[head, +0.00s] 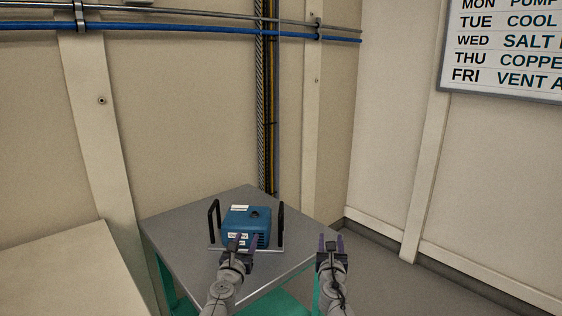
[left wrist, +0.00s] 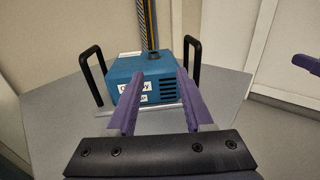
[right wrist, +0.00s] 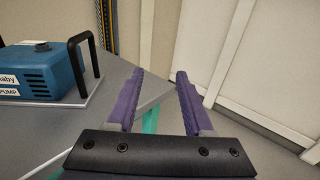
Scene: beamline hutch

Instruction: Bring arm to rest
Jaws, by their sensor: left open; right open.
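My left gripper (head: 243,241) is open and empty. In the head view it overlaps the front edge of a blue pump box (head: 250,221) with white labels. In the left wrist view the pump (left wrist: 148,80) stands beyond the open purple fingers (left wrist: 158,105), apart from them. My right gripper (head: 331,240) is open and empty, to the right of the pump by the table's right edge. In the right wrist view its fingers (right wrist: 155,100) have nothing between them, and part of the pump (right wrist: 40,72) shows at the left.
The pump sits on a light plate (head: 213,248) with two black upright handles, on a grey table (head: 175,226) with green legs. A pale surface (head: 60,265) stands at left. Blue pipe (head: 200,27) and cables run along the wall. A whiteboard (head: 510,93) hangs at right.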

